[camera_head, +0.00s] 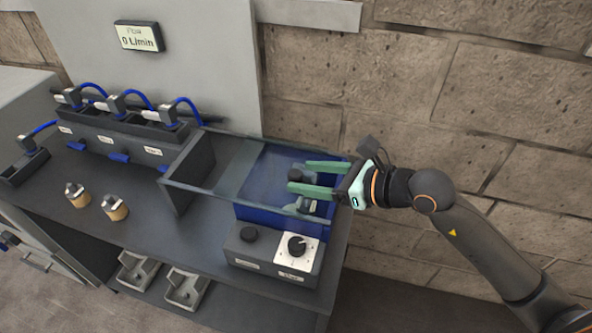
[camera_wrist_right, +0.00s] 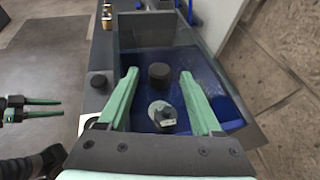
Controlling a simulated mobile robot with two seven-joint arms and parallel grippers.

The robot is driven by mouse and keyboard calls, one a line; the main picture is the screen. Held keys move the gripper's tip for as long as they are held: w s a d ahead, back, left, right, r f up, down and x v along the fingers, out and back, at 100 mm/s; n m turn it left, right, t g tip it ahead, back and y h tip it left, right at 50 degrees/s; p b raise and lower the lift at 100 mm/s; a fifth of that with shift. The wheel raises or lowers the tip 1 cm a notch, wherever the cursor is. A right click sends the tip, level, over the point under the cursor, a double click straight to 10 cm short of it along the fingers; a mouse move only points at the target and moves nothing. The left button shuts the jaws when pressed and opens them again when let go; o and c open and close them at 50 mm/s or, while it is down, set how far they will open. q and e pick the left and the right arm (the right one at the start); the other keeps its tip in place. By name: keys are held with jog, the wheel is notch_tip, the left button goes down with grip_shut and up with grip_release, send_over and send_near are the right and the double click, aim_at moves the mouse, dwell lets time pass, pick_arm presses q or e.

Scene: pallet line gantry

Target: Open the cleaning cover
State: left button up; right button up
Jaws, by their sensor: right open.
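The cleaning cover looks like a clear, grey-edged panel (camera_head: 225,172) at the cleaning station, over or beside its blue basin (camera_head: 262,172); I cannot tell its exact position. My right gripper (camera_head: 299,177) is open and reaches in from the right above the blue basin. In the right wrist view, a black round knob (camera_wrist_right: 159,75) shows between its spread fingers, with a grey metal fitting (camera_wrist_right: 163,114) nearer the palm. Neither is gripped. My left gripper (camera_wrist_right: 40,108) shows at the left of the wrist view, away from the station, with its fingers apart and empty.
A control box with a black button (camera_head: 248,234) and a white-plated dial (camera_head: 297,246) stands in front of the basin. Several blue-hosed connectors (camera_head: 118,105) and two brass-based fittings (camera_head: 115,207) are to the left. A stone wall (camera_head: 400,90) stands close behind.

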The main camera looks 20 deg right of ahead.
aim_at(302, 176)
jog(key=shift+x, duration=1.7)
grip_shut()
